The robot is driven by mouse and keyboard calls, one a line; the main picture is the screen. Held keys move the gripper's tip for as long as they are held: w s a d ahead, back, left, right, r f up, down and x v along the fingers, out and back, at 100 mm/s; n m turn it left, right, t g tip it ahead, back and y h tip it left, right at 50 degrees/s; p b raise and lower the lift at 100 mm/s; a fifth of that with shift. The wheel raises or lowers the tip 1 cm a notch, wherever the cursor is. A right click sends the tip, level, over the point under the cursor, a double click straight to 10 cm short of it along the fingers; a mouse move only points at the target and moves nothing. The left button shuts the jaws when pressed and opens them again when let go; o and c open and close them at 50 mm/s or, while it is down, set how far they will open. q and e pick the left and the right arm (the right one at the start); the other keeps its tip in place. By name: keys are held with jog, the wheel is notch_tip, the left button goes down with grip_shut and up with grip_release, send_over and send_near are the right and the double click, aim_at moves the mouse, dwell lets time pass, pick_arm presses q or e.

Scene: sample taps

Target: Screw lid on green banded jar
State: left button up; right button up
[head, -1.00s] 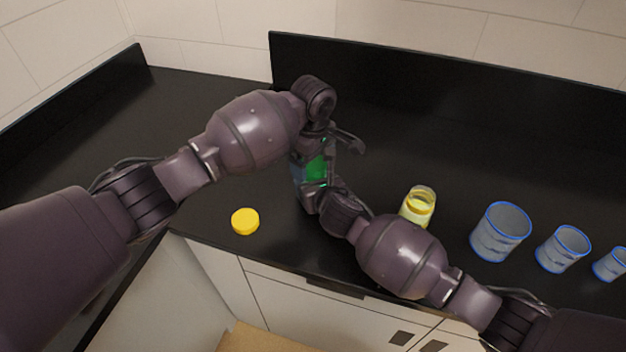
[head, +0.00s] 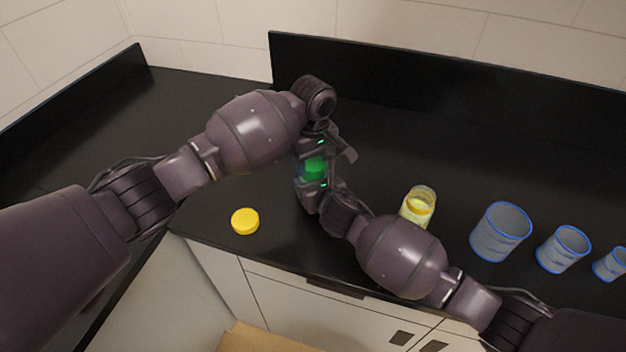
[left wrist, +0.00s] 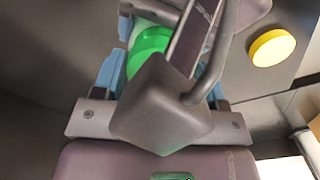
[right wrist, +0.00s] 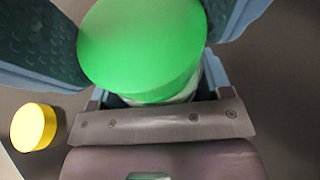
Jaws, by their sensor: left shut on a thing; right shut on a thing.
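The green lid (head: 315,168) sits between my two grippers in the head view. It fills the upper middle of the right wrist view (right wrist: 142,45) and shows partly in the left wrist view (left wrist: 149,50). A strip of the clear jar (right wrist: 187,90) shows under the lid; the rest of the jar and its green band are hidden. My left gripper (head: 316,160) is shut on the lid from above. My right gripper (head: 313,182) is shut on the jar from the front. The lid appears seated on the jar mouth; its thread is not visible.
A yellow lid (head: 245,221) lies on the black counter (head: 400,140) near the front edge. A yellow-banded jar (head: 419,206) stands right of the grippers, close to my right arm. Several blue-rimmed cups, the largest nearest (head: 499,232), stand farther right. The back left counter is clear.

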pick_arm(q)
jog(key=o, duration=1)
jog(key=shift+r, duration=2.25)
jog(key=shift+r, duration=0.1)
